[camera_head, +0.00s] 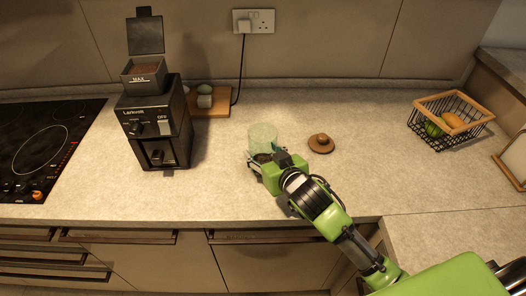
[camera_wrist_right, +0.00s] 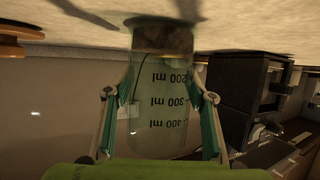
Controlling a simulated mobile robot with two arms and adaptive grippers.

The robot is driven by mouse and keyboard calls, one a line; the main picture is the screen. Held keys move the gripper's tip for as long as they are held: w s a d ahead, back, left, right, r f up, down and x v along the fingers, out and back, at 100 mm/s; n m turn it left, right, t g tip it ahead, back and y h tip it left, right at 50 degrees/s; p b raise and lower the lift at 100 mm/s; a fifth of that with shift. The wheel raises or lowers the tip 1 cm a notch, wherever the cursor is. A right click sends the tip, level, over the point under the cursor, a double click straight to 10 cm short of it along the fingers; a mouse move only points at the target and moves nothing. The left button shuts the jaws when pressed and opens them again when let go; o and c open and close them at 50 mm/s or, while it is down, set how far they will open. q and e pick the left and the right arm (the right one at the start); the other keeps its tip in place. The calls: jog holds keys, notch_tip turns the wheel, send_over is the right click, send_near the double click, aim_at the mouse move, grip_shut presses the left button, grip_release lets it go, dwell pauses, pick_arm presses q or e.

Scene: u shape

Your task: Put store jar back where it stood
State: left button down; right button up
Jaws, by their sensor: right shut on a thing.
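The store jar (camera_head: 262,133) is a clear greenish glass cylinder in the middle of the counter. My right gripper (camera_head: 262,162) is shut on it from the front. In the right wrist view, which is upside down, the jar (camera_wrist_right: 160,95) stands between the two fingers (camera_wrist_right: 160,110), with ml marks on its wall and brown contents at its base. It looks upright and open at the top. I cannot tell whether its base touches the counter. A round brown lid with a knob (camera_head: 320,143) lies on the counter to its right. My left gripper is not in view.
A black coffee grinder (camera_head: 155,125) with its hopper lid up stands left of the jar. Behind it is a wooden board (camera_head: 212,103) with small pale items. A hob (camera_head: 45,150) is far left. A wire basket (camera_head: 450,118) holds produce at right. Counter between lid and basket is clear.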

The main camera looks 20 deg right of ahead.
jog(key=shift+f, duration=0.15)
jog(key=o, duration=1.4)
jog(key=shift+s, duration=0.1)
jog(key=b+v, duration=0.1)
jog(key=v, duration=1.1)
